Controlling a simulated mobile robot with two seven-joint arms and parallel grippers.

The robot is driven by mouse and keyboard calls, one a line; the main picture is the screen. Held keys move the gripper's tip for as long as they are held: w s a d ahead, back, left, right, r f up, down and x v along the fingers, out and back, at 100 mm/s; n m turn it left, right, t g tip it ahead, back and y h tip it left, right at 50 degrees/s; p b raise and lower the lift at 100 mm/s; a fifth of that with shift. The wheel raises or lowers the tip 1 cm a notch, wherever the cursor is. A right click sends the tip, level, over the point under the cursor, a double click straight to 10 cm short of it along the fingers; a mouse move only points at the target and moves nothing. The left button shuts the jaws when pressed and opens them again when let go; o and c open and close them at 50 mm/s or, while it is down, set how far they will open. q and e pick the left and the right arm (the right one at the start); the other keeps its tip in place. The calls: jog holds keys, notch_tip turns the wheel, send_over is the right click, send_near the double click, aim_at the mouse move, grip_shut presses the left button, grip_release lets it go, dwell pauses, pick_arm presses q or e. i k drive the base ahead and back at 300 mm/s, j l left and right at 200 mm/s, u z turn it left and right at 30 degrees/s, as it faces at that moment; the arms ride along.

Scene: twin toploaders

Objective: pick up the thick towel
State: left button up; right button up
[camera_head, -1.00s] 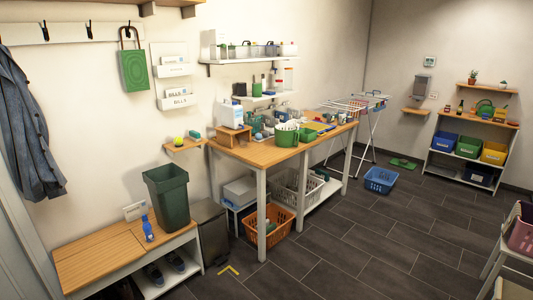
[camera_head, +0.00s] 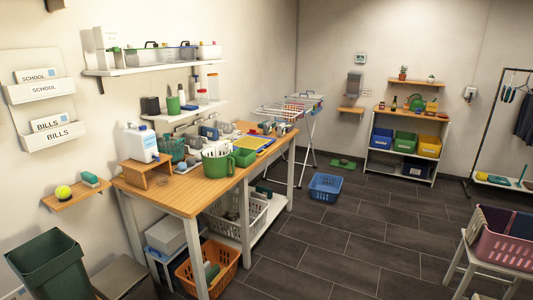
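I cannot tell any thick towel for sure in this view. A pink basket (camera_head: 504,240) on a white stool at the right edge holds dark folded cloth (camera_head: 521,224). An orange basket (camera_head: 208,265) on the floor under the wooden table holds a green item (camera_head: 211,270), too small to identify. A white basket (camera_head: 240,214) stands on the table's lower shelf, its contents mostly hidden. Neither of my grippers is in view.
The wooden table (camera_head: 190,192) along the left wall carries green tubs and bottles. A drying rack (camera_head: 290,108) stands behind it. A blue basket (camera_head: 325,187) sits on the floor. A shelf with bins (camera_head: 405,143) stands at the back. The dark tiled floor (camera_head: 360,235) is open in the middle.

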aim_at(281, 129)
jog(key=i+j+z, duration=0.1)
jog(key=i+z, duration=0.15)
jog(key=i, duration=1.4)
jog(key=i+u, duration=0.15)
jog(key=i, duration=0.65)
jog(key=i+l+u, duration=0.15)
jog(key=i, duration=0.7)
